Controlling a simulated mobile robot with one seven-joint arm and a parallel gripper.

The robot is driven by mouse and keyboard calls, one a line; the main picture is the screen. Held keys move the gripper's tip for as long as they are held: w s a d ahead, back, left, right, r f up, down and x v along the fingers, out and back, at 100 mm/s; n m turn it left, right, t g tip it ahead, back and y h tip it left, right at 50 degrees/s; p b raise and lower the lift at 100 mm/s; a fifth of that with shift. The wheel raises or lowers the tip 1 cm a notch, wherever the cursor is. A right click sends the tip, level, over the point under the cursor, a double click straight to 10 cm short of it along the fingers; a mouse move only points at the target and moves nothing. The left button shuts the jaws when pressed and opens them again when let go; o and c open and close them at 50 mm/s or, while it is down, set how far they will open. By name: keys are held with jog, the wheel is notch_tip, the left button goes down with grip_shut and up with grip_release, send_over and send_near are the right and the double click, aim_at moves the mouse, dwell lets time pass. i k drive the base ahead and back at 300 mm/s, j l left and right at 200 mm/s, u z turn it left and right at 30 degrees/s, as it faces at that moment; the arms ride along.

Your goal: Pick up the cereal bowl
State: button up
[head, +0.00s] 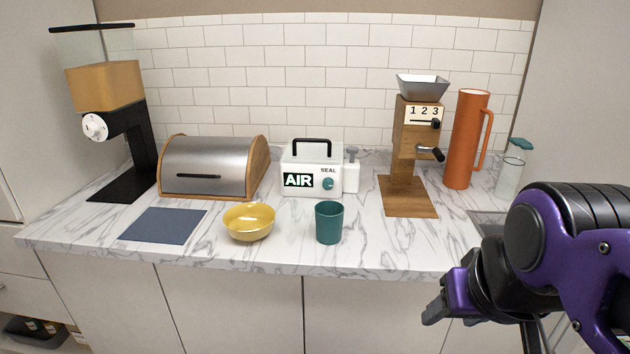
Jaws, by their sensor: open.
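The cereal bowl (249,224) is yellow and round and stands upright on the marble counter near its front edge, left of the middle in the head view. It looks empty. My gripper (434,312) is at the lower right, in front of the counter and apart from the bowl, well to its right. Its jaws are open and I see nothing held in them. Part of the gripper is hidden by my own wrist.
A teal cup (329,223) stands just right of the bowl. A blue mat (163,226) lies to its left.

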aim_at(247, 222)
jog(key=i+j, duration=0.1)
jog(key=j, duration=0.3)
jog(key=i+j, duration=0.1)
jog(key=j, duration=0.3)
jog(key=i+j, duration=0.1)
jog(key=j, duration=0.3)
